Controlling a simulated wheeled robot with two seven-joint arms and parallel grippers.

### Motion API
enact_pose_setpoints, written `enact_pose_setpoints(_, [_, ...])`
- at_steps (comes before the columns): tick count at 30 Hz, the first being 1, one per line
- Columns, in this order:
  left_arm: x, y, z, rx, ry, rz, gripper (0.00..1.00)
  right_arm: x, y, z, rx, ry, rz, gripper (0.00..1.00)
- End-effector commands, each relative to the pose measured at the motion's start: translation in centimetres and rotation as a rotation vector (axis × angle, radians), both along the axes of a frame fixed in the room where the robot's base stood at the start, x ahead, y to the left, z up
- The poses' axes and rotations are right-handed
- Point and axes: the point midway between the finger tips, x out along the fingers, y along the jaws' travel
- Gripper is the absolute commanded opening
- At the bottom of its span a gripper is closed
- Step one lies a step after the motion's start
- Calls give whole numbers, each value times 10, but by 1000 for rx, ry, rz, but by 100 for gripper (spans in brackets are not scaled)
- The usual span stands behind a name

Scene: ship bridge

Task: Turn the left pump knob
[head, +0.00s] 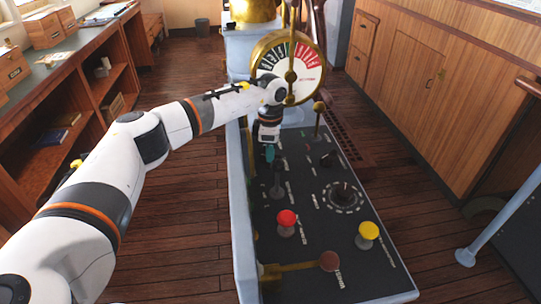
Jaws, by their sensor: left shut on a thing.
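My left arm reaches in from the left, across to the far left part of the dark control panel (310,215). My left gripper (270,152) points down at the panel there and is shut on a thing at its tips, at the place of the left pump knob. The gripper hides nearly all of that knob, so its turn angle cannot be told. A similar black knob (328,159) stands free to the right of it. My right gripper is not in view.
A dark upright lever (277,185) stands just in front of the gripper. A red button (286,222), a yellow button (368,234), a round dial knob (343,192) and a brass lever (297,267) are nearer. The brass telegraph (300,72) rises behind.

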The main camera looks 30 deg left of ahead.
Motion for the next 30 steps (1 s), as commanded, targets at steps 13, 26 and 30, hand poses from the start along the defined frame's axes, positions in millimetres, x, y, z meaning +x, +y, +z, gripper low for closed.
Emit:
enact_pose_setpoints(13, [1, 0, 1, -1, -4, -232, 0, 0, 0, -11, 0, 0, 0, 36])
enact_pose_setpoints(26, [1, 0, 2, 0, -5, -269, 0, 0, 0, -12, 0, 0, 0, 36])
enact_pose_setpoints(30, [1, 0, 2, 0, -5, -269, 0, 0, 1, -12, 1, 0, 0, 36])
